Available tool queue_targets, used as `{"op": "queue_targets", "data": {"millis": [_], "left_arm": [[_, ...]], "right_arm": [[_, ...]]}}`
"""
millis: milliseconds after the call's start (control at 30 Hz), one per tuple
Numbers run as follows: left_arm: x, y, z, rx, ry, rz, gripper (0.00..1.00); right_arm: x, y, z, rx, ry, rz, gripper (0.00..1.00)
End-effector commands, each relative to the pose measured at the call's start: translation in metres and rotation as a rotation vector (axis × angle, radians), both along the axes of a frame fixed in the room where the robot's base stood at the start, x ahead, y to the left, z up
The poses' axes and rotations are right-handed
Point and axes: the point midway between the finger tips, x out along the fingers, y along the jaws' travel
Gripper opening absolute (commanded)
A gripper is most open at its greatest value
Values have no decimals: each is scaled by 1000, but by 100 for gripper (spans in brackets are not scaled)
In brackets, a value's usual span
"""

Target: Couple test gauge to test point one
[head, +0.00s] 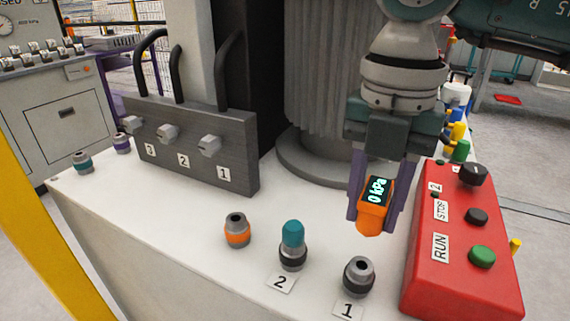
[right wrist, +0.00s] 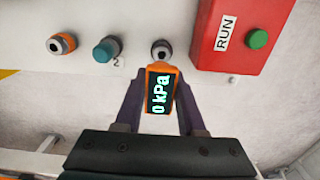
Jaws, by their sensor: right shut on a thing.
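The orange test gauge (head: 375,207) has a dark display reading 0 kPa. My right gripper (head: 374,205) is shut on it, one purple finger on each side, and holds it above the white table top. Test point one (head: 359,277) is an open grey and black fitting beside the label 1. In the head view the gauge is above and slightly right of this fitting, apart from it. In the right wrist view the gauge (right wrist: 160,90) is just below test point one (right wrist: 161,50) in the picture. My left gripper is not in view.
Test point two (head: 292,248) carries a teal cap. An orange-ringed fitting (head: 237,230) stands left of it. The red control box (head: 465,245) with buttons is close to the right of my gripper. A grey block (head: 190,145) with numbered ports and black hoses stands behind left.

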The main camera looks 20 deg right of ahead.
Motion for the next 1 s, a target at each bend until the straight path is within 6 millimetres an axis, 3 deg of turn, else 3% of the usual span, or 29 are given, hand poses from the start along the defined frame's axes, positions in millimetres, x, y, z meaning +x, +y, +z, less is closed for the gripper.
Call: {"op": "queue_targets", "data": {"millis": [567,1000], "left_arm": [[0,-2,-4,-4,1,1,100],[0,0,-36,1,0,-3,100]], "right_arm": [[0,0,-4,0,0,10,0],[0,0,-40,0,1,10,0]]}}
